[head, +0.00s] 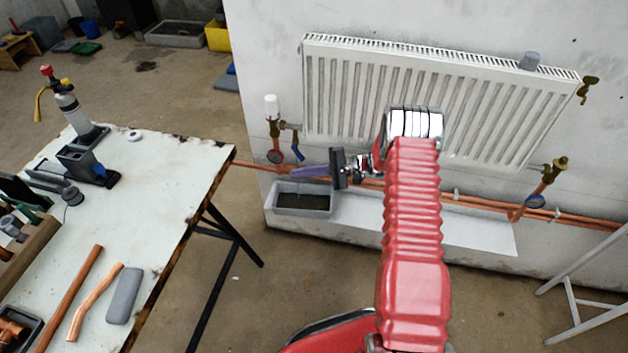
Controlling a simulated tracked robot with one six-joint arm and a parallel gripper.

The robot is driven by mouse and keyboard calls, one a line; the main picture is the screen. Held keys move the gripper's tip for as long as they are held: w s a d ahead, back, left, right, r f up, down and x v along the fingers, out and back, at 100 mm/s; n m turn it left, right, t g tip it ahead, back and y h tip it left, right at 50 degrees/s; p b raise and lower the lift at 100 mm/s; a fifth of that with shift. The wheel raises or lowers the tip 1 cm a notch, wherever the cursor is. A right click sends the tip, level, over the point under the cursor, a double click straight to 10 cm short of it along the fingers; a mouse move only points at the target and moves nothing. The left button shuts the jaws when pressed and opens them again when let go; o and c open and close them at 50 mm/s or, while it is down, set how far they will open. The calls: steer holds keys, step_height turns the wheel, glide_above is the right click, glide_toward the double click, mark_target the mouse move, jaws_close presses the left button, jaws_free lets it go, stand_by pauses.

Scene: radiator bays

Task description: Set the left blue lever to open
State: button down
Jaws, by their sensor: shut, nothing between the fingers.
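The left blue lever (297,153) hangs steeply down from the brass valve at the radiator's left end, on the copper pipe. My gripper (293,171) is shut and empty, with its fingers pointing left. In the picture its tips lie just below the lever's lower end. I cannot tell whether they touch it. A second blue lever (535,201) is at the valve on the radiator's right end, far from my gripper.
The white radiator (335,95) hangs on the wall, with copper pipes (480,203) along below it. A grey tray (303,200) of dark liquid stands under the left valve. A workbench (150,200) with tools and copper pipes is at left. Open floor lies between.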

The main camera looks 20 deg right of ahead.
steer(key=s+a+r+n+g+h, duration=0.2)
steer(key=s+a+r+h, duration=0.15)
steer(key=s+r, duration=0.45)
steer(key=s+a+r+n+g+h, duration=0.2)
steer(key=s+a+r, duration=0.25)
steer(key=r, duration=0.75)
steer(key=s+d+r+n+t+h, duration=0.2)
steer(key=s+r+h, duration=0.3)
steer(key=s, duration=0.6)
steer(key=s+d+r+n+t+h, duration=0.2)
steer(key=s+r+h, duration=0.3)
steer(key=s, duration=0.7)
steer(key=shift+d+r+n+t, duration=0.4)
steer(key=shift+r, duration=0.35)
steer(key=shift+s+d, duration=0.1)
